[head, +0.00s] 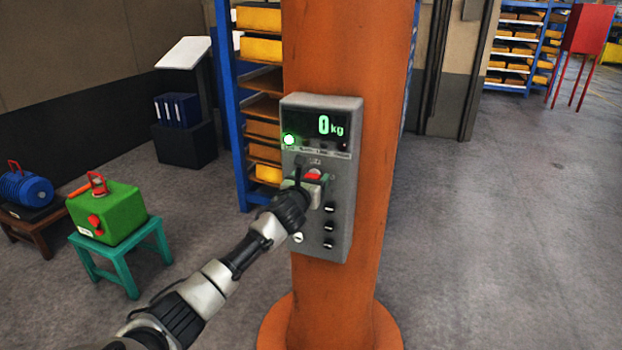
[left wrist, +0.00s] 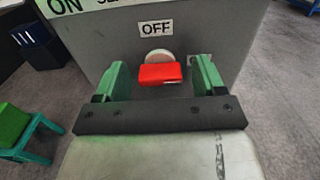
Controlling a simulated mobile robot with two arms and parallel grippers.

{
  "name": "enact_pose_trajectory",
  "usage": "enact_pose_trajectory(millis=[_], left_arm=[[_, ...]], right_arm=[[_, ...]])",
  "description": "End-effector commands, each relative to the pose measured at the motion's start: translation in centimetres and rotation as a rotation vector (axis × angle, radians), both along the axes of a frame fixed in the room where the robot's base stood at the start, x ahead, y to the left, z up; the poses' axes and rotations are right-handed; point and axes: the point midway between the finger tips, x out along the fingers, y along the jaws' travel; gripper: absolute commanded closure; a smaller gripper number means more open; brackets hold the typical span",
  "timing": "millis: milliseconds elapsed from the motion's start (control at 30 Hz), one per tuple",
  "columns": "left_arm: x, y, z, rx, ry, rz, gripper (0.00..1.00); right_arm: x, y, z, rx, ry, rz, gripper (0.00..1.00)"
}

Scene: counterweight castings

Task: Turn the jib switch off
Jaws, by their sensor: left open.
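The jib switch is a red handle (head: 314,176) on a grey control box (head: 346,190) fixed to an orange column. The red handle lies level in the left wrist view (left wrist: 161,74), in front of a pale round base and below an "OFF" label (left wrist: 156,28). Part of an "ON" label (left wrist: 66,5) shows at upper left. My left gripper (head: 309,180) is at the switch. Its green fingers stand open on either side of the handle in the left wrist view (left wrist: 160,80), with a gap at each side. My right gripper is out of view.
The box's display (head: 326,126) reads 0 kg, and a green lamp (head: 289,140) glows beside it. Several black knobs (head: 329,226) sit below the switch.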

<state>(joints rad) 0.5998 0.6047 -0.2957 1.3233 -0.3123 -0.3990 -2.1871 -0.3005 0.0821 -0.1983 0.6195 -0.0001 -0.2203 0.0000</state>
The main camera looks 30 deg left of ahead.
Motion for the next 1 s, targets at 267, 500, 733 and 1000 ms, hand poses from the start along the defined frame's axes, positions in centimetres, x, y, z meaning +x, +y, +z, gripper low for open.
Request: enact_pose_trajectory(millis=[267,500,733,1000], left_arm=[[0.02,-0.01,0.00,0.000,0.000,0.000,0.37],[0.00,0.00,-0.02,0.000,0.000,0.000,0.74],[0.00,0.01,-0.02,-0.011,-0.002,0.000,0.79],[0.00,0.01,-0.02,-0.116,-0.027,0.000,0.79]], right_arm=[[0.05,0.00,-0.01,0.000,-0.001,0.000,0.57],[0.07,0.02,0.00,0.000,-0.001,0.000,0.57],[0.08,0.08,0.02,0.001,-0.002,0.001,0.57],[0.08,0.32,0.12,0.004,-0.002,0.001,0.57]])
